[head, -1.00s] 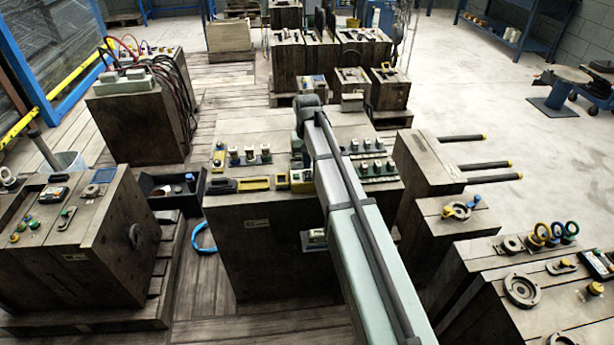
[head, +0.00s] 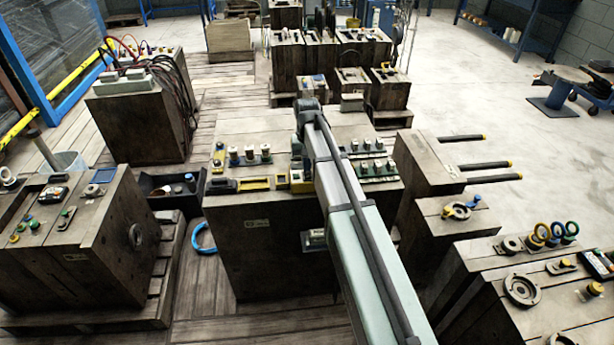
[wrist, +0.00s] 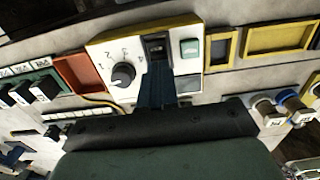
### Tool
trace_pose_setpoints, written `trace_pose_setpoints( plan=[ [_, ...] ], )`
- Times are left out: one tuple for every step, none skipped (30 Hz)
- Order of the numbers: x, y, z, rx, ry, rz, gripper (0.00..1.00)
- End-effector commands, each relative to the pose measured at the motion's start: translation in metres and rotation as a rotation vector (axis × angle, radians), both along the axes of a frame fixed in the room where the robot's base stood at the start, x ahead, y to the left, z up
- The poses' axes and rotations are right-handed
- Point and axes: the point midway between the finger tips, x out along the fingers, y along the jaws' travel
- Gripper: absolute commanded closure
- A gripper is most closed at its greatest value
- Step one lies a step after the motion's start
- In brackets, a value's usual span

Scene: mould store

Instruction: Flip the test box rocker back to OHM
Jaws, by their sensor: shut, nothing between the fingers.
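The test box (wrist: 107,48) is a pale panel with a yellow back edge, in the upper middle of the wrist view. It carries a black round knob (wrist: 123,74) with numbers around it, a dark rocker (wrist: 156,44) in a black frame, and a green button (wrist: 190,48). My gripper (wrist: 157,68) is shut and empty, its dark blue fingers reaching up to the near edge of the rocker. I cannot tell whether they touch it. The rocker's labels and tilt are not readable. In the head view, the box (head: 302,184) is partly covered by my arm, and the fingers are hidden.
An orange-red tray (wrist: 78,72) lies left of the box and yellow-framed recesses (wrist: 278,38) lie right of it. Black switches (wrist: 45,87) are further left; blue-and-white connectors (wrist: 290,101) are at the right. A wooden block (head: 250,225) carries all this.

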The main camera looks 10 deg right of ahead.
Motion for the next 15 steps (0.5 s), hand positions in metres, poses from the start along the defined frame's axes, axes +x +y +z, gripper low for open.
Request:
trace_pose_setpoints(
  plan=[
    [0.0, 0.0, -0.0008, 0.0, 0.0, 0.0, 1.0],
    [0.0, 0.0, -0.0012, 0.0, 0.0, 0.0, 1.0],
    [-0.0001, 0.0, -0.0017, 0.0, 0.0, 0.0, 1.0],
    [-0.0001, 0.0, -0.002, 0.0, 0.0, 0.0, 1.0],
    [-0.0001, 0.0, -0.0024, 0.0, 0.0, 0.0, 1.0],
    [-0.0001, 0.0, -0.0029, 0.0, 0.0, 0.0, 1.0],
    [-0.0001, 0.0, -0.0032, 0.0, 0.0, 0.0, 1.0],
    [-0.0001, 0.0, -0.0036, 0.0, 0.0, 0.0, 1.0],
    [-0.0001, 0.0, -0.0041, 0.0, 0.0, 0.0, 1.0],
    [-0.0001, 0.0, -0.0044, 0.0, 0.0, 0.0, 1.0],
    [-0.0001, 0.0, -0.0048, 0.0, 0.0, 0.0, 1.0],
    [-0.0001, 0.0, -0.0053, 0.0, 0.0, 0.0, 1.0],
    [-0.0002, 0.0, -0.0056, 0.0, 0.001, 0.0, 1.0],
    [-0.0002, 0.0, -0.006, 0.0, 0.001, 0.0, 1.0],
    [-0.0003, 0.0, -0.0065, 0.0, 0.001, 0.0, 1.0]
  ],
)
